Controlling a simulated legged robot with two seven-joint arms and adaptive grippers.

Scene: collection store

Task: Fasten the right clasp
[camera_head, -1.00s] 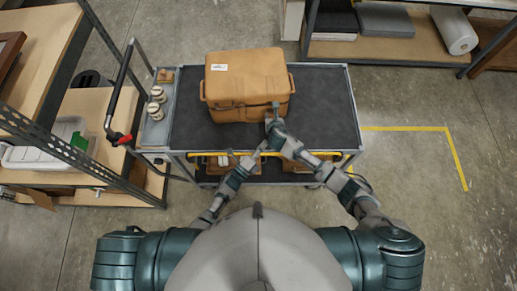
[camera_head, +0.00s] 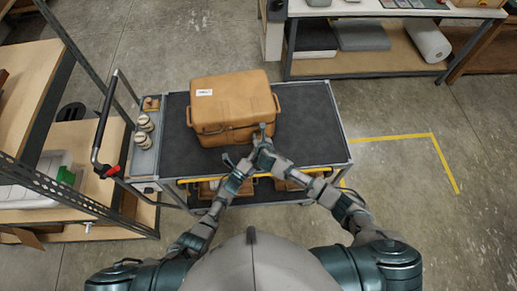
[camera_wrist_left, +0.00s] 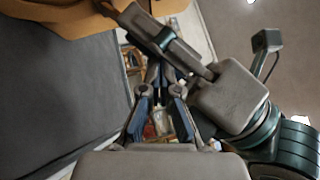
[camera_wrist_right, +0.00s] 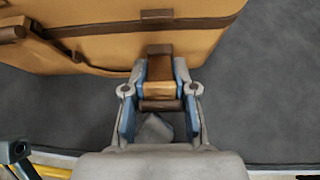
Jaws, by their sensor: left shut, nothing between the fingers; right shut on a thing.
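The tan case (camera_head: 225,98) stands on the cart's dark top, its lid down. My right gripper (camera_head: 263,136) is at the right part of the case's front side. In the right wrist view, my right gripper (camera_wrist_right: 159,82) is shut on the right clasp (camera_wrist_right: 158,89), a tan and brown piece below a brown tab (camera_wrist_right: 159,49) on the case. Whether the clasp is latched, I cannot tell. My left gripper (camera_wrist_left: 163,78) is shut and empty, close beside the right gripper and in front of the case. In the left wrist view, part of my right arm crosses beyond its fingers.
The cart (camera_head: 310,112) has free dark surface right of the case. Small round items (camera_head: 144,130) stand in its left side tray. A yellow bar (camera_head: 310,171) runs along the near edge. Shelving (camera_head: 30,100) stands at left, and another shelf (camera_head: 385,60) at the back right.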

